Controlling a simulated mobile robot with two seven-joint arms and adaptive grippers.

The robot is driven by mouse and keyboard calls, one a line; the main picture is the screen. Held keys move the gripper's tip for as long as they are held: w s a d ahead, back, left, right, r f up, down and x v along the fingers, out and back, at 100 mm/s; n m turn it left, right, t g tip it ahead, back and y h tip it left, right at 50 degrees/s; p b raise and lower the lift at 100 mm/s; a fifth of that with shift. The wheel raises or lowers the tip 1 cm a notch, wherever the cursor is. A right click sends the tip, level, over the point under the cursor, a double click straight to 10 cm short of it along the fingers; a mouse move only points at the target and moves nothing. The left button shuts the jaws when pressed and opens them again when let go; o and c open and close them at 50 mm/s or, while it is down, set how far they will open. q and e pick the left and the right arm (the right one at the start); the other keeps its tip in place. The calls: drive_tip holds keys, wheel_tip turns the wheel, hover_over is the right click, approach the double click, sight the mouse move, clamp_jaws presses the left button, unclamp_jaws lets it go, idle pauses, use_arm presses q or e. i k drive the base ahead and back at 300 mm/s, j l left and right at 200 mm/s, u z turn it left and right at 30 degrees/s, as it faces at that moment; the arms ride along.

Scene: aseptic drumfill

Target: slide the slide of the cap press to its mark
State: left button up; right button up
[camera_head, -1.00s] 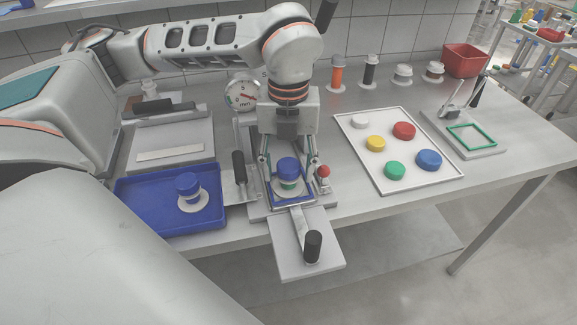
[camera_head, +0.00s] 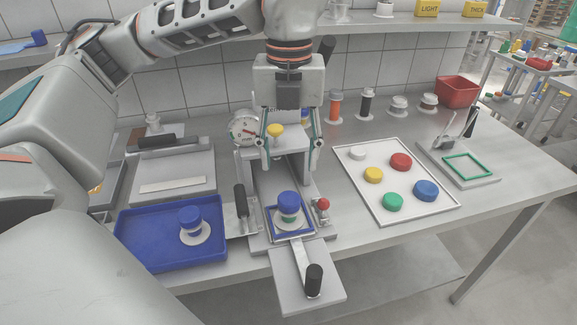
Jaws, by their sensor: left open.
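The cap press (camera_head: 308,240) stands at the middle front of the bench. Its slide, with a blue square frame (camera_head: 273,228), is at the front and carries a blue-capped jar (camera_head: 288,205). A bar with a black handle (camera_head: 314,279) extends from it over a front plate. The press has a yellow knob (camera_head: 275,131) at the back and a red knob (camera_head: 323,204) at the right. My left gripper (camera_head: 287,168) is open and empty, pointing down over the rear of the press, behind the jar. I cannot make out the mark. My right gripper is not in view.
A blue tray (camera_head: 135,250) with another blue-capped jar (camera_head: 190,220) lies left. A black-handled lever (camera_head: 240,200) stands beside the press. A white tray (camera_head: 403,163) with coloured caps lies right. A round gauge (camera_head: 243,127) stands behind.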

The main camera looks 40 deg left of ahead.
sight(311, 275)
drive_tip(key=k, duration=1)
